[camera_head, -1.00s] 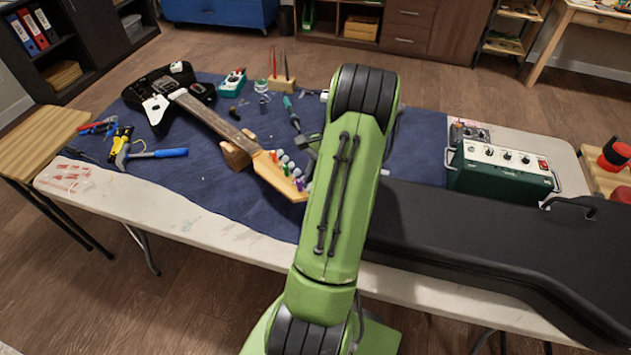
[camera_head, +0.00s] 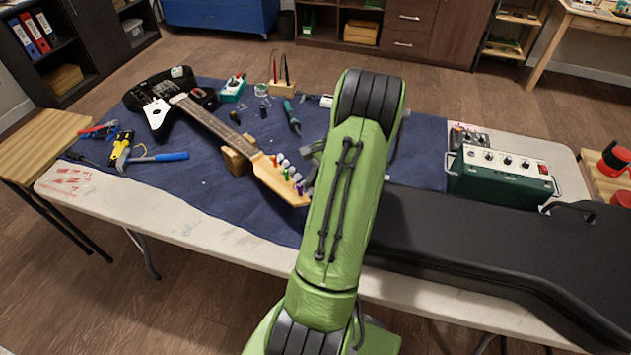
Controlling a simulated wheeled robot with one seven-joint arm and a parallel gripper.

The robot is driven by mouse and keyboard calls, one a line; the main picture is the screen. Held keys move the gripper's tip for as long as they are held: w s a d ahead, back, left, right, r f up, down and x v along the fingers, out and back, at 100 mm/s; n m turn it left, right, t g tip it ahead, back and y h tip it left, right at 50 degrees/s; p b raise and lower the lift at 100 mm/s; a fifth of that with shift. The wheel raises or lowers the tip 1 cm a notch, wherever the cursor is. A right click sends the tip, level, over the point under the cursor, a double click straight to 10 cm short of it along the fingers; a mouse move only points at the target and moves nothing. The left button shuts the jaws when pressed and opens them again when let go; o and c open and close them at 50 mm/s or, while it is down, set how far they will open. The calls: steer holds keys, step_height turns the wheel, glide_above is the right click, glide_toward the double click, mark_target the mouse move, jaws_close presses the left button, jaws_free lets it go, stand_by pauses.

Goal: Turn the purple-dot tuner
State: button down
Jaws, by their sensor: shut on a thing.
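The guitar's light wooden headstock (camera_head: 278,178) points toward me, with a row of tuners along its right side. The purple-dot tuner (camera_head: 299,187) is the one nearest the headstock's tip; red, green and other coloured dots show farther up the row. My gripper (camera_head: 309,183) is only partly in view, at the right of the purple-dot tuner. It is shut on this tuner, though my green arm hides most of it and the exact contact is not clear. The black and white guitar body (camera_head: 160,98) lies at the far left.
A wooden neck rest (camera_head: 236,161) supports the neck on the blue mat (camera_head: 205,185). A hammer (camera_head: 155,156), a screwdriver (camera_head: 291,117) and other small tools lie around. A green amplifier (camera_head: 500,175) and a black case (camera_head: 470,240) fill the right side.

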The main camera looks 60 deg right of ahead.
steer(key=shift+s+f+n+t, duration=0.15)
steer(key=shift+n+t, duration=0.65)
steer(key=shift+n, duration=0.4)
steer(key=shift+s+n+t, duration=0.2)
steer(key=shift+n+t, duration=0.6)
steer(key=shift+n, duration=0.4)
steer(key=shift+s+f+n+t, duration=0.15)
steer(key=shift+n+t, duration=0.65)
steer(key=shift+n, duration=0.4)
steer(key=c, duration=1.4)
jaws_free()
steer(key=shift+o, duration=0.2)
steer(key=p+v, duration=0.5)
steer(key=v, duration=1)
steer(key=shift+s+r+p, duration=0.25)
steer(key=shift+s+p, duration=0.05)
steer(key=shift+s, duration=0.05)
